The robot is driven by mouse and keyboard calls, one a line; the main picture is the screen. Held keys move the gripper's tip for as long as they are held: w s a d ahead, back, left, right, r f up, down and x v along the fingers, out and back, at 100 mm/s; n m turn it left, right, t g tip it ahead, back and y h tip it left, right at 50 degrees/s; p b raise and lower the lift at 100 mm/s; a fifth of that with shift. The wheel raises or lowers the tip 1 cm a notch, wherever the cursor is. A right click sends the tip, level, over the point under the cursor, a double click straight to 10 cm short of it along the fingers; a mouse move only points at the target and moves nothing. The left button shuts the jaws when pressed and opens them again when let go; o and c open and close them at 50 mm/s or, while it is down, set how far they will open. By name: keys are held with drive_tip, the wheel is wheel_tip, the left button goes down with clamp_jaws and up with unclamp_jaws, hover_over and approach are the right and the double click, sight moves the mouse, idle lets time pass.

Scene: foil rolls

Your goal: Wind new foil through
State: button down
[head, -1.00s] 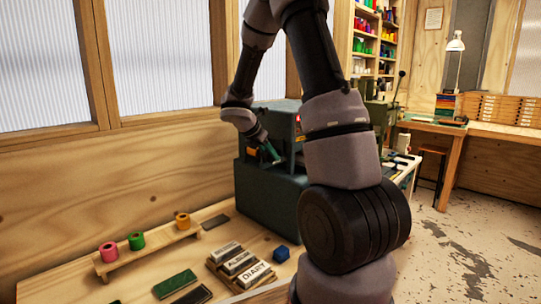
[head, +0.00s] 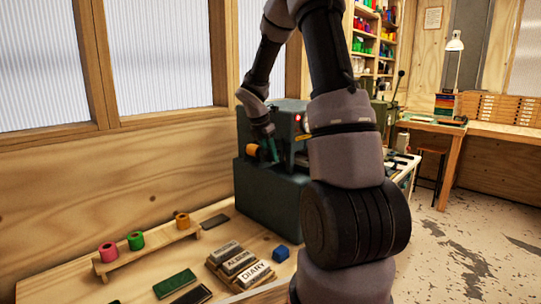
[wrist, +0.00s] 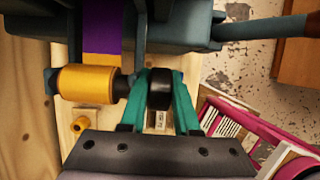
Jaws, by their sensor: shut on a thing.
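The dark green machine (head: 270,190) stands at the back of the bench. A gold roll (wrist: 88,82) sits on its spindle in the wrist view, and it also shows in the head view (head: 257,150). A purple strip (wrist: 102,35) runs up from behind the gold roll into the machine. A black round knob (wrist: 160,88) lies to the right of the roll, in line with it. My gripper (wrist: 161,85), with teal fingers, is shut on the knob, one finger on each side. In the head view my gripper (head: 270,150) is at the machine's front, partly hard to make out.
A wooden rack (head: 150,250) holds pink (head: 108,252), green (head: 136,240) and gold (head: 182,220) rolls. Lettered blocks (head: 240,262), a green book (head: 175,283) and a blue block (head: 281,253) lie on the bench. A magenta-edged tray (wrist: 235,112) is at right in the wrist view.

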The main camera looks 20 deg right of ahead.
drive_tip(key=c, duration=0.6)
unclamp_jaws()
drive_tip(key=shift+c, duration=0.2)
drive_tip(key=v, duration=1.1)
drive_tip(key=shift+d+f, duration=0.1)
drive_tip(key=shift+d, duration=0.05)
